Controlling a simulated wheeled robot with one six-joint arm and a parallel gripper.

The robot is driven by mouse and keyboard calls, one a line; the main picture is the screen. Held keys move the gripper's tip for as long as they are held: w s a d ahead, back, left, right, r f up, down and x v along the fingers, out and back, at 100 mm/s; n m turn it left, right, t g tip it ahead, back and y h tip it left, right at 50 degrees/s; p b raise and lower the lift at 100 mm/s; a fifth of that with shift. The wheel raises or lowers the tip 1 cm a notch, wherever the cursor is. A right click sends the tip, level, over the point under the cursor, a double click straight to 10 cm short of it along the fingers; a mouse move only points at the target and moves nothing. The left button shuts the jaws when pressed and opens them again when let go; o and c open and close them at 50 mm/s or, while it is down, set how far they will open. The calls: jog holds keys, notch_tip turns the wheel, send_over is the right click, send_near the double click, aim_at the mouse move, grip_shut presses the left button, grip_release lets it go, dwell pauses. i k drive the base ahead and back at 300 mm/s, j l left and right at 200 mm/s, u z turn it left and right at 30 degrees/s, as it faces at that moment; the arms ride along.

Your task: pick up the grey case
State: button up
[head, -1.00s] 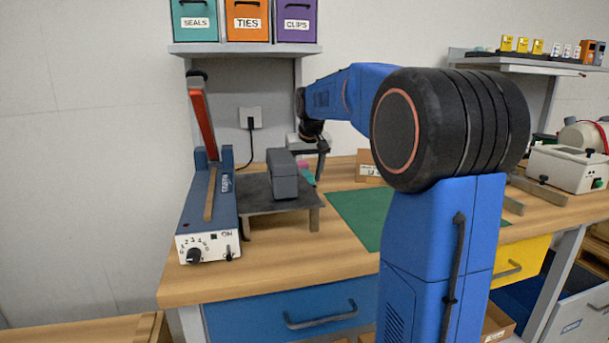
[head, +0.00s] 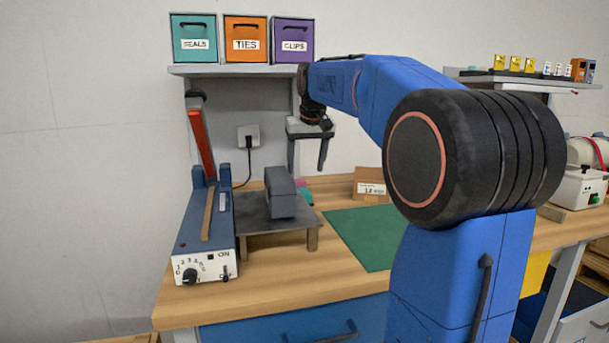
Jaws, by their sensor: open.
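The grey case (head: 283,196) stands on a low dark metal stand (head: 250,223) on the wooden workbench, right of the blue sealer. My gripper (head: 308,168) hangs from my blue arm above and behind the case, a little to its right. Its fingers point down and are apart with nothing between them. The gripper is clear of the case. A pink and teal item (head: 304,190) sits just behind the case, mostly hidden.
The blue sealer (head: 207,228) with a raised red-handled arm stands left of the stand. A shelf with labelled bins (head: 245,40) hangs above. A green mat (head: 365,236) lies bare to the right, with a cardboard box (head: 369,185) behind it.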

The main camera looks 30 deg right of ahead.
aim_at(280, 187)
jog(key=k, duration=1)
